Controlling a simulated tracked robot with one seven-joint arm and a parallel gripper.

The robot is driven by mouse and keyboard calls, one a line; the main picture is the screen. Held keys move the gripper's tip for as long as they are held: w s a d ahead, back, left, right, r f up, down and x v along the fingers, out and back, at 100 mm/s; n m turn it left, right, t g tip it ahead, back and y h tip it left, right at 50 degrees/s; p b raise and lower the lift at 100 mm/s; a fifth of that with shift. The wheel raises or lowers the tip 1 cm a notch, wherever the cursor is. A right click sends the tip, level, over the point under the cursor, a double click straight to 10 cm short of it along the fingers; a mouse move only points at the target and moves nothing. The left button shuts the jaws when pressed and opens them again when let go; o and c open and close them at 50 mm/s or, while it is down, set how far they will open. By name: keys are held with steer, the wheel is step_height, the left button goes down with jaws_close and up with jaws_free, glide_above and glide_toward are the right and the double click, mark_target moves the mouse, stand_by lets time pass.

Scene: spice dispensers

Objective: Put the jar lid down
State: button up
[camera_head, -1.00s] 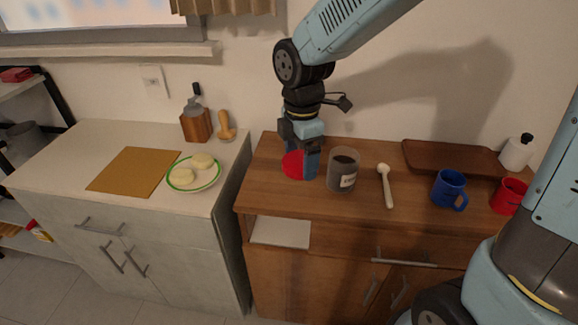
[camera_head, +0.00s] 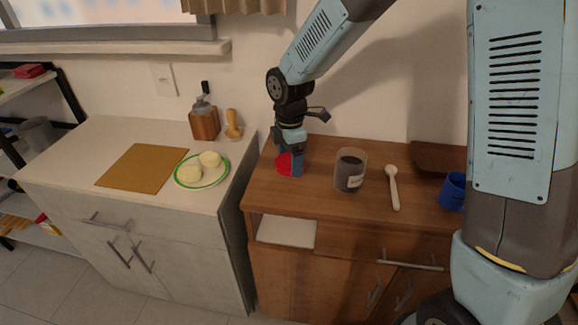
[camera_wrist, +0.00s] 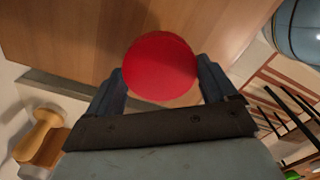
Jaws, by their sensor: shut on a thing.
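The red jar lid (camera_wrist: 160,66) is round and sits between the two fingers of my gripper (camera_wrist: 162,88) in the wrist view. In the head view my gripper (camera_head: 289,164) points down over the left part of the wooden cabinet top, shut on the red lid (camera_head: 284,164). The lid is low, close to the wood; I cannot tell whether it touches. The open glass jar (camera_head: 350,170), with dark contents and a pale label, stands to the right of my gripper, apart from it.
A white spoon (camera_head: 393,188) lies right of the jar, with a blue mug (camera_head: 453,191) and a dark wooden board (camera_head: 438,158) beyond. The lighter counter at left holds a plate of pale rounds (camera_head: 202,170), a brown board (camera_head: 143,168) and a grinder (camera_head: 204,121).

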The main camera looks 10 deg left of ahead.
mark_target(289, 161)
steer(key=shift+w+f, duration=0.1)
steer(key=shift+f, duration=1.6)
steer(key=o, duration=0.8)
steer(key=shift+f, duration=0.1)
steer(key=shift+a, duration=0.1)
step_height(289, 161, up, 12)
steer(key=shift+r, duration=0.1)
